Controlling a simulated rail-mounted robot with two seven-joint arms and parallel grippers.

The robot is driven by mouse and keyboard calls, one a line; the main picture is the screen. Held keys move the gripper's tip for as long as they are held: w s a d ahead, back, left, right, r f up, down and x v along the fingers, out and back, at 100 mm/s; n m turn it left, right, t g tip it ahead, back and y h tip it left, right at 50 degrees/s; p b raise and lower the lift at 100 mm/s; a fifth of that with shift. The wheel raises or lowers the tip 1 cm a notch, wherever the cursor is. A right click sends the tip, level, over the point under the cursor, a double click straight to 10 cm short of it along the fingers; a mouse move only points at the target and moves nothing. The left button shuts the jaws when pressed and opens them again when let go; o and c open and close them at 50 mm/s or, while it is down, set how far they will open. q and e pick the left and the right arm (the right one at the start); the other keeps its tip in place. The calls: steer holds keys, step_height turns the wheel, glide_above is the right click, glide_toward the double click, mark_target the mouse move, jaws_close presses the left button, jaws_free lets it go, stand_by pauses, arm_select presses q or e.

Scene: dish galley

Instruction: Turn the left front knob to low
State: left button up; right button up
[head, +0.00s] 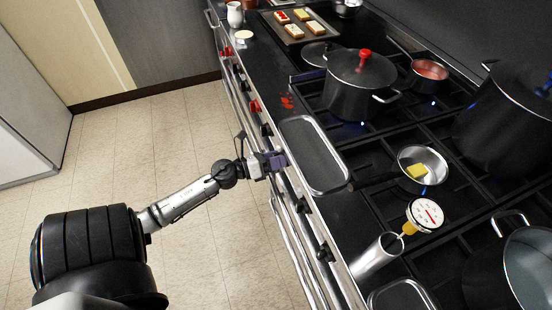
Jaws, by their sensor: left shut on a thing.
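My left gripper (278,160) reaches the front panel of the black stove (330,211) from the left. It is shut on a knob of that panel, and its jaws hide that knob and its pointer. I cannot tell which setting the knob is at. Other knobs show along the same panel: a red knob (254,106) and a black knob (266,130) farther off, and black knobs (303,205) and (324,253) nearer. My right gripper is not in view.
A black pot with a red-knobbed lid (360,75), a small pan with a yellow piece (423,160) and a red-filled pot (429,70) stand on the burners. A dial thermometer (426,214) leans in a metal cup (376,257). The tiled floor (190,230) is clear.

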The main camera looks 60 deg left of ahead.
arm_select(q)
steer(key=o, duration=0.9)
steer(key=s, duration=0.4)
steer(key=s+a, duration=0.1)
steer(key=s, duration=0.4)
steer(key=s+a, duration=0.1)
steer(key=s, duration=0.3)
steer(key=shift+s+b, duration=0.3)
steer(key=shift+s, duration=0.05)
